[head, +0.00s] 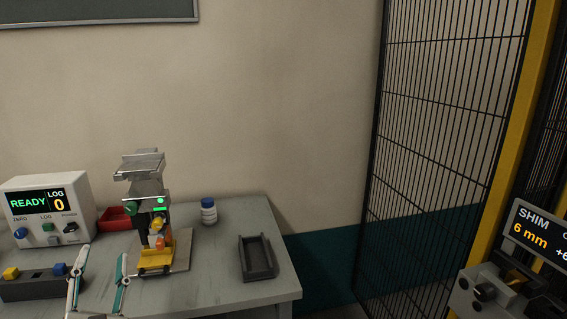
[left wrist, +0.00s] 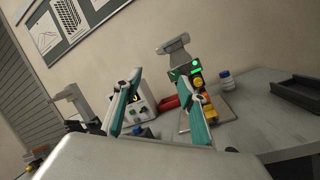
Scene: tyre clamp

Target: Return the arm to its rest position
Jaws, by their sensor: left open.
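My left gripper (head: 97,284) shows at the lower left of the head view, its two teal-lined fingers spread apart with nothing between them. It also shows in the left wrist view (left wrist: 164,110), open and empty, with the bench devices beyond it. The fingers stand in front of the table's near part, left of the grey test stand (head: 145,180) with its yellow and orange parts. The stand also shows in the left wrist view (left wrist: 180,62), partly behind the right-hand finger. My right gripper is not in view.
A white control box (head: 80,190) reading READY and LOG 0, a red bin (head: 115,219), a white bottle (head: 208,211) and a dark tray (head: 257,270) stand on the grey table (head: 212,285). A black mesh fence (head: 440,110) and a SHIM display device (head: 520,270) are at right.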

